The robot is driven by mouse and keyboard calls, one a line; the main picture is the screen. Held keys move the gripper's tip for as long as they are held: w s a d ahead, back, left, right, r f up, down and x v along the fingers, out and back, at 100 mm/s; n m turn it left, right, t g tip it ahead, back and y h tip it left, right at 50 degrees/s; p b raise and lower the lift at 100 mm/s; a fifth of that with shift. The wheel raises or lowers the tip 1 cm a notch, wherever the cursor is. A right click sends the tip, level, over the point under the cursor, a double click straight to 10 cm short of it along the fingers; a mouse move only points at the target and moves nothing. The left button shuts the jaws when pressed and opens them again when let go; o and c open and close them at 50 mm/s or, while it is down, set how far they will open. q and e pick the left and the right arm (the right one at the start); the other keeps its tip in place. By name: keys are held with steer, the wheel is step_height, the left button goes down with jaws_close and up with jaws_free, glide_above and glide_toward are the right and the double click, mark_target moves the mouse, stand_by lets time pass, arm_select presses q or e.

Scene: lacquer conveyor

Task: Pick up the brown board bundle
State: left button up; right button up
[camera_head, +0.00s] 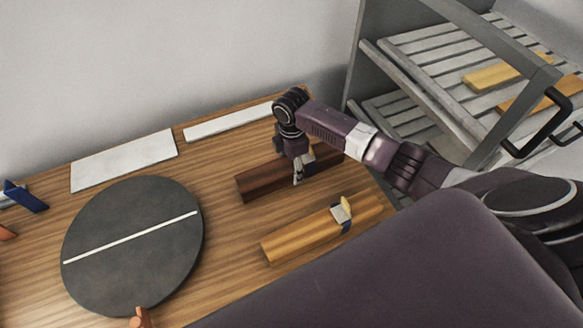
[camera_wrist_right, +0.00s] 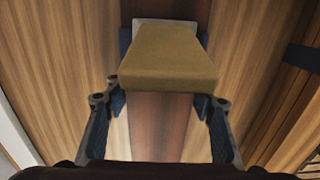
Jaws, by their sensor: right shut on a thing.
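The dark brown board bundle (camera_head: 262,182) lies on the wooden table, right of the round dark disc. My right gripper (camera_head: 298,175) reaches down onto its middle and is shut on it. In the right wrist view the brown boards (camera_wrist_right: 160,128) run between the two fingers of the gripper (camera_wrist_right: 161,108). An ochre block (camera_wrist_right: 168,58) sits on top of the boards, between the fingers, with blue pieces beside it. The exact contact of the fingers is partly hidden. The bundle looks to be on or very near the table.
A yellow-orange board bundle (camera_head: 290,238) with a blue strap lies just in front. A round dark disc (camera_head: 130,255) with a white stripe is at left. White plates (camera_head: 125,160) lie along the back. A grey slatted rack (camera_head: 425,62) stands at right, with yellow boards (camera_head: 492,76).

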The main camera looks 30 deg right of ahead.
jaws_close()
steer(key=shift+w+r, duration=0.15)
